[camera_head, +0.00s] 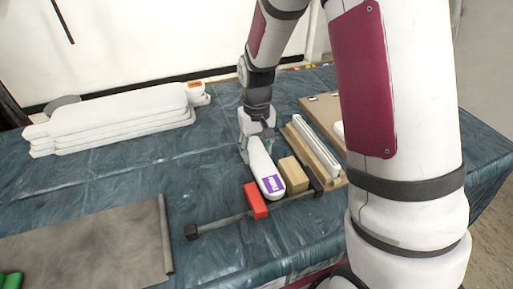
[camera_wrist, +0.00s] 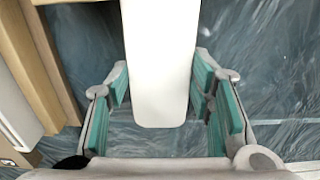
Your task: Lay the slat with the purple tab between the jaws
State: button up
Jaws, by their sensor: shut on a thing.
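The white slat (camera_head: 258,160) has a purple tab (camera_head: 273,184) at its near end in the head view. My gripper (camera_head: 256,134) is shut on the slat near its far end. In the wrist view the slat (camera_wrist: 158,65) runs between the teal finger pads of my gripper (camera_wrist: 160,88). The slat's tabbed end is between a red block (camera_head: 255,201) on the left and a tan wooden block (camera_head: 293,174) on the right, both at a dark clamp bar (camera_head: 225,221). I cannot tell whether the slat rests there or hovers slightly above.
A stack of white slats (camera_head: 115,122) lies at the back left. A wooden frame with a white strip (camera_head: 316,140) stands close to the right of the tan block. A grey mat (camera_head: 90,245) lies at front left. The blue cloth between mat and stack is clear.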

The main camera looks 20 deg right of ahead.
jog(key=shift+f+b, duration=0.6)
jog(key=shift+f, duration=0.4)
jog(key=o, duration=1.3)
notch_tip(320, 180, up, 12)
jog(key=shift+r, duration=0.1)
jog(key=s+r+t+p, duration=0.1)
jog(key=s+r+p, duration=0.2)
jog(key=s+r, duration=0.4)
jog(key=s+r+t+p, duration=0.1)
jog(key=s+r+p, duration=0.3)
jog(key=s+r, duration=0.3)
jog(key=s+r+t+p, duration=0.2)
jog(key=s+r, duration=0.5)
jog(key=s, duration=0.8)
jog(key=shift+d+r+p, duration=0.1)
jog(key=shift+d+p, duration=0.05)
jog(key=shift+p, duration=0.5)
